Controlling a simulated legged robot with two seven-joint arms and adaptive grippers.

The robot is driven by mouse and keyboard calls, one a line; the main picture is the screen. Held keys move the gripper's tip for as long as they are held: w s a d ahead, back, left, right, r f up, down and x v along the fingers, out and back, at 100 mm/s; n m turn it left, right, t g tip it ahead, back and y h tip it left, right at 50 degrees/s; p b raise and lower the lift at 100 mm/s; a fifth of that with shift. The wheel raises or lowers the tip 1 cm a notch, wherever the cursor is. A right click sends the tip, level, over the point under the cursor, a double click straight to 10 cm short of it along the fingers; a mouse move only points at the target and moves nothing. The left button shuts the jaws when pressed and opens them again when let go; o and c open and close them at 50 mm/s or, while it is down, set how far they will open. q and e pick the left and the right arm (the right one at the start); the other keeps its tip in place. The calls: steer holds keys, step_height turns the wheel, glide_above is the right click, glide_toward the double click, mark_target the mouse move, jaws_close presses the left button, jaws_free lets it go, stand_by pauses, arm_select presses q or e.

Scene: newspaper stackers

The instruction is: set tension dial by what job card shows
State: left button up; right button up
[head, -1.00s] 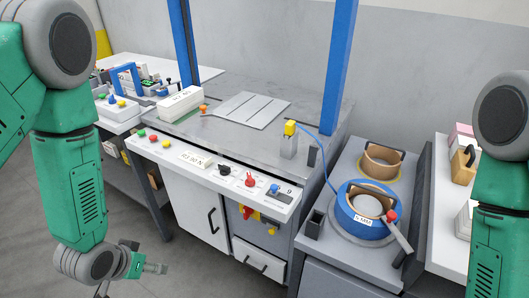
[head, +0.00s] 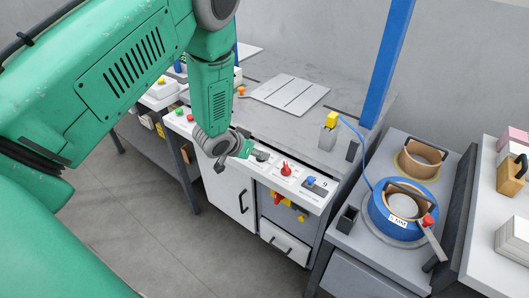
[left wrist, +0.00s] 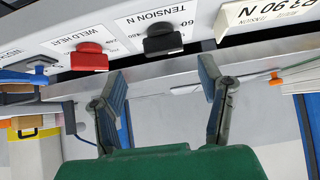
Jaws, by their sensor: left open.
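The tension dial is a black knob (left wrist: 162,40) under the label "TENSION N" in the left wrist view, which shows the panel upside down. In the head view the dial (head: 262,156) is partly beside my gripper. My left gripper (left wrist: 163,78) is open and empty, its fingertips apart and just short of the dial. In the head view the left gripper (head: 247,152) is over the panel front. A white plate (left wrist: 268,14) reading partly "90 N" stands beside the dial; its first characters are unclear. I cannot identify the job card for certain. My right gripper is out of view.
A red knob (head: 286,169), labelled "WELD HEAT" in the wrist view, and a blue knob (head: 311,182) sit right of the dial. Green and red buttons line the panel's left. A blue reel (head: 397,215) stands at right. My left arm hides part of the bench.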

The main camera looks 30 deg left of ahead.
arm_select(q)
steer(key=x, duration=0.2)
steer(key=a+x, duration=0.1)
steer(key=x, duration=0.2)
steer(key=shift+a+f, duration=0.1)
steer(key=shift+f, duration=0.25)
steer(key=shift+w+d+f, duration=0.1)
steer(key=shift+w+d, duration=0.2)
steer(key=shift+d, duration=0.35)
steer(key=c, duration=0.9)
steer(key=shift+a, duration=0.15)
steer(key=shift+c, duration=1.3)
steer(key=shift+s+a, duration=0.15)
steer(key=shift+a, duration=0.15)
